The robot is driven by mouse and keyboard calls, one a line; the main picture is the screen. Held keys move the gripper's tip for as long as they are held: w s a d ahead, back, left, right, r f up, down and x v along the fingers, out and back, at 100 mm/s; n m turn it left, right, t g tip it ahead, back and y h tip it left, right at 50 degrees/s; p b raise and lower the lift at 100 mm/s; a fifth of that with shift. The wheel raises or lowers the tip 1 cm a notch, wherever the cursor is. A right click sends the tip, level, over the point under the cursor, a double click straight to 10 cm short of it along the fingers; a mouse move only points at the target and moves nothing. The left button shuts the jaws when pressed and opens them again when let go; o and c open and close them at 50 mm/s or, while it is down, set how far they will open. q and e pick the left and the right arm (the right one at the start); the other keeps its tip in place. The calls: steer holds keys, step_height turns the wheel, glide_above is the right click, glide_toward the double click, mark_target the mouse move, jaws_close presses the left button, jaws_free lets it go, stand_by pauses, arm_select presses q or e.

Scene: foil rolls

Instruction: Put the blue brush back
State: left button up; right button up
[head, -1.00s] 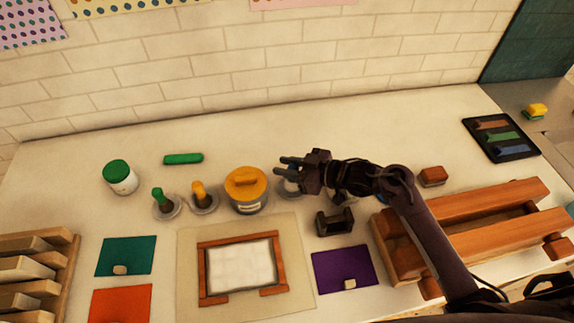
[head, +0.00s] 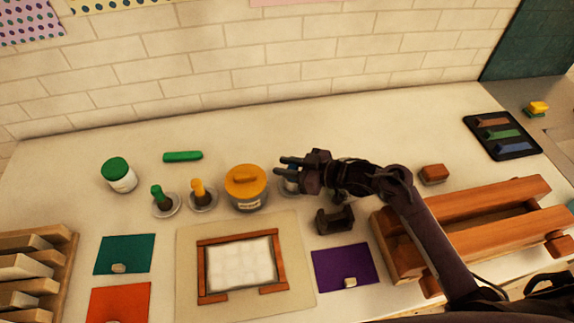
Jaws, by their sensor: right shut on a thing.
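My right gripper (head: 284,164) reaches in from the right and is held over a round dish (head: 287,187) right of the yellow-lidded jar. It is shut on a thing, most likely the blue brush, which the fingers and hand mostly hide. Only a little grey-blue shows below the fingers, so I cannot tell whether the brush touches the dish. Left of the jar, a green brush (head: 157,193) and a yellow brush (head: 197,188) stand upright in similar round dishes. My left gripper is not in view.
The yellow-lidded jar (head: 246,200) stands close left of my gripper. A dark holder (head: 335,220) and a wooden press (head: 470,225) lie in front and right. A green-lidded jar (head: 120,177), green roll (head: 183,156) and black tray (head: 484,124) stand farther out. The back strip is clear.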

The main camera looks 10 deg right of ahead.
steer(key=o, duration=1.5)
steer(key=shift+o, duration=0.2)
step_height(320, 180, up, 9)
steer(key=p, duration=0.8)
steer(key=shift+s+f, duration=0.1)
stand_by(0.6)
